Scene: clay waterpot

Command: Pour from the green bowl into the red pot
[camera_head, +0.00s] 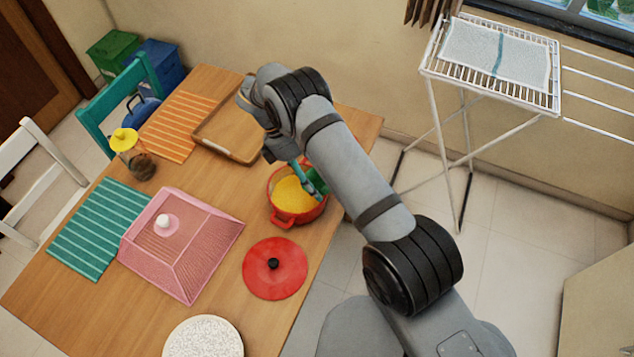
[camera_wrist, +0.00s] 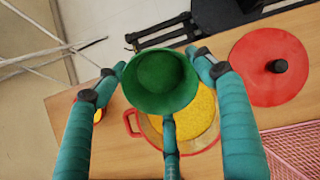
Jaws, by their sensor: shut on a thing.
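My gripper (camera_wrist: 159,65), with teal fingers, is shut on the green bowl (camera_wrist: 162,85). In the wrist view the fingers are around its sides, and its visible green inside shows no yellow contents. In the head view the bowl (camera_head: 320,181) is partly hidden by my gripper (camera_head: 308,177) and looks tilted; its exact angle is unclear. It is over the right side of the red pot (camera_head: 283,216). The pot stands open on the table, with a yellow filling (camera_head: 293,193) inside. In the wrist view the pot (camera_wrist: 133,124) is partly covered by the bowl and fingers.
The red lid (camera_head: 290,272) lies in front of the pot. A pink mesh cover (camera_head: 185,245) stands to the left, and a wooden tray (camera_head: 215,144) lies behind. A round speckled white piece (camera_head: 203,340) is at the front. The table's right edge is close to the pot.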

